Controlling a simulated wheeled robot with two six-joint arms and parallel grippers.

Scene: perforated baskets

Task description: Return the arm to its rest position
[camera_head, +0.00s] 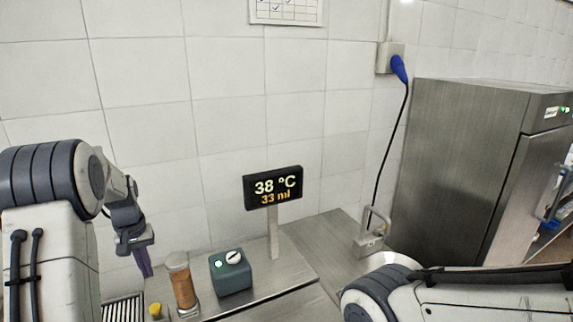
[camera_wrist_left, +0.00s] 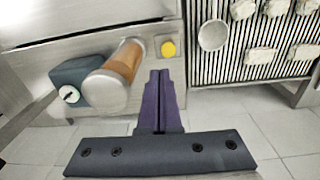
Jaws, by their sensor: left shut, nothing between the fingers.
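My left gripper (camera_head: 144,262) hangs at the left of the head view, its purple fingers pointing down, shut and empty. In the left wrist view the same shut fingers (camera_wrist_left: 160,78) show at the centre, with nothing between them. A brown cylinder with a metal cap (camera_head: 181,282) stands on the counter just right of the gripper; it also shows in the left wrist view (camera_wrist_left: 122,68). The fingers look apart from it. Part of my right arm shows at the lower right; its gripper is out of view.
A dark box with a dial (camera_head: 231,272) and a display reading 38 °C and 33 ml (camera_head: 272,188) stand on the metal counter (camera_head: 296,266). A yellow button (camera_wrist_left: 168,49) and a slatted rack with pale pieces (camera_wrist_left: 238,62) are near the gripper. A steel cabinet (camera_head: 455,165) stands right.

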